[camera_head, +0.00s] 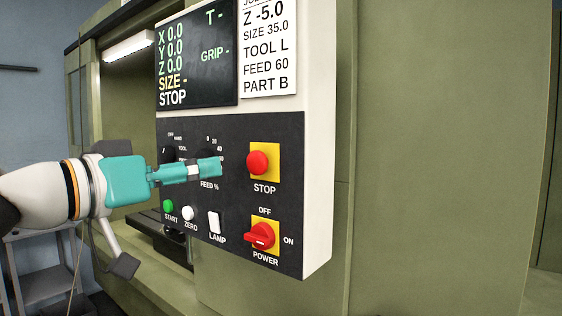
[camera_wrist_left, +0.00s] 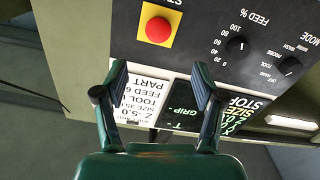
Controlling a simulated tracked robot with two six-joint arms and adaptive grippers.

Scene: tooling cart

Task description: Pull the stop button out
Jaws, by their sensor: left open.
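The stop button is a round red knob (camera_head: 257,163) on a yellow square plate, on the dark lower part of the control panel. It also shows in the wrist view (camera_wrist_left: 158,29), at the top, beyond the fingertips. My left gripper (camera_head: 212,168) is teal and open. In the head view it is left of the button, in front of the feed dial, and apart from the button. In the wrist view its two spread fingers (camera_wrist_left: 160,78) have nothing between them. My right gripper is in neither view.
A red power switch (camera_head: 262,236) sits below the stop button. A white lamp switch (camera_head: 214,222), a white zero button (camera_head: 188,213) and a green start button (camera_head: 168,206) are lower left. The screen (camera_head: 197,55) and white sheet (camera_head: 268,50) are above. Green machine panels (camera_head: 430,150) extend right.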

